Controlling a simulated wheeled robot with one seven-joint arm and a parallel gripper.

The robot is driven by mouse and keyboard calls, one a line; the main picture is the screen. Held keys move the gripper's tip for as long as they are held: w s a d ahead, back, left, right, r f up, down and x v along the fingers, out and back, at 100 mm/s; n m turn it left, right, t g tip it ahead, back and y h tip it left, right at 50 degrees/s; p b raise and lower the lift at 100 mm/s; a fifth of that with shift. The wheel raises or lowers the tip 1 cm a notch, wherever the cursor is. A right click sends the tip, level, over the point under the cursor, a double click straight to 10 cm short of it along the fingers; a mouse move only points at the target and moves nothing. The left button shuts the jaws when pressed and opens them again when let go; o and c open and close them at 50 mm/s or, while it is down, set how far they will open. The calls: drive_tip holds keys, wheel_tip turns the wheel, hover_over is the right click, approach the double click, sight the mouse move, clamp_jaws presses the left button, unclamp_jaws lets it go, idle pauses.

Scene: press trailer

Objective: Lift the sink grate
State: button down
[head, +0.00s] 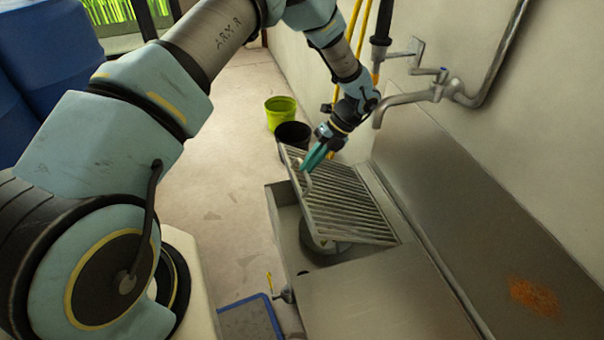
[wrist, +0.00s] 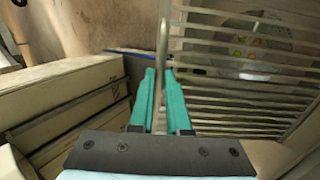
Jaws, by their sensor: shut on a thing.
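The sink grate (head: 345,208) is a metal frame with parallel bars. It is tilted over the sink basin (head: 284,232), its left far side raised and its near right end low at the basin rim. My gripper (head: 309,170) has teal fingers and is at the grate's raised left side. In the wrist view my gripper (wrist: 160,80) is shut on an upright metal bar or handle, with the grate's bars (wrist: 240,100) to the right. Inside the basin, below the grate, a round metal object (head: 322,240) is partly hidden.
A faucet (head: 400,97) juts from the wall at the right. A steel counter (head: 385,300) lies in front of the basin. A green bucket (head: 280,110) and a black bucket (head: 293,134) stand on the floor behind. A blue-edged tray (head: 248,318) is at the lower left. Open floor lies left.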

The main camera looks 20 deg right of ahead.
drive_tip(key=s+d+r, duration=0.1)
drive_tip(key=d+r, duration=0.4)
drive_tip(key=d, duration=0.4)
drive_tip(key=shift+s+d+r, duration=0.25)
drive_tip(key=shift+s+d, duration=0.05)
drive_tip(key=shift+s, duration=0.05)
drive_tip(key=c, duration=0.9)
unclamp_jaws()
drive_tip(key=shift+f, duration=0.15)
drive_tip(key=shift+w+r, duration=0.1)
drive_tip(key=shift+r, duration=0.1)
wheel_tip(320, 180, up, 10)
drive_tip(key=shift+a+r, duration=0.1)
drive_tip(key=shift+w, duration=0.1)
